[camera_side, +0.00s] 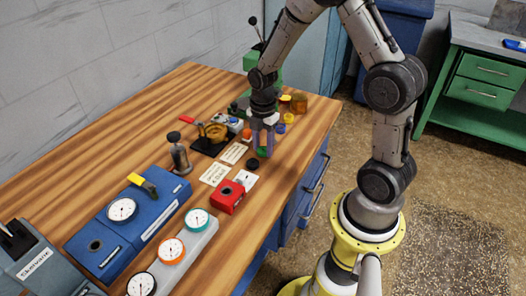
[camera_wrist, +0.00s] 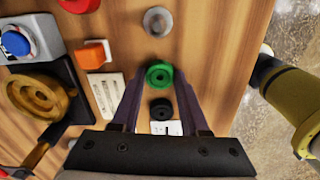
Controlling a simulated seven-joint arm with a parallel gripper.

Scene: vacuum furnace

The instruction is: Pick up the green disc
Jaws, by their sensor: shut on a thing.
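The green disc (camera_wrist: 159,75) has a dark centre hole and sits between the two purple fingers of my gripper (camera_wrist: 159,80) in the wrist view. The fingers are shut on its sides. In the side view the green disc (camera_side: 263,153) shows low between the fingertips of my gripper (camera_side: 262,150), close over the wooden bench. I cannot tell whether it touches the bench top. A black disc (camera_wrist: 162,109) lies beside it, towards the gripper body in the wrist view; it also shows in the side view (camera_side: 253,164).
A grey round knob (camera_wrist: 158,21), an orange block (camera_wrist: 94,54) and a brass-coloured wheel (camera_wrist: 38,96) are near. White label cards (camera_wrist: 108,93) lie left of the gripper. A red box (camera_side: 228,196) and gauges stand nearer the side camera. The bench edge is close on the right.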

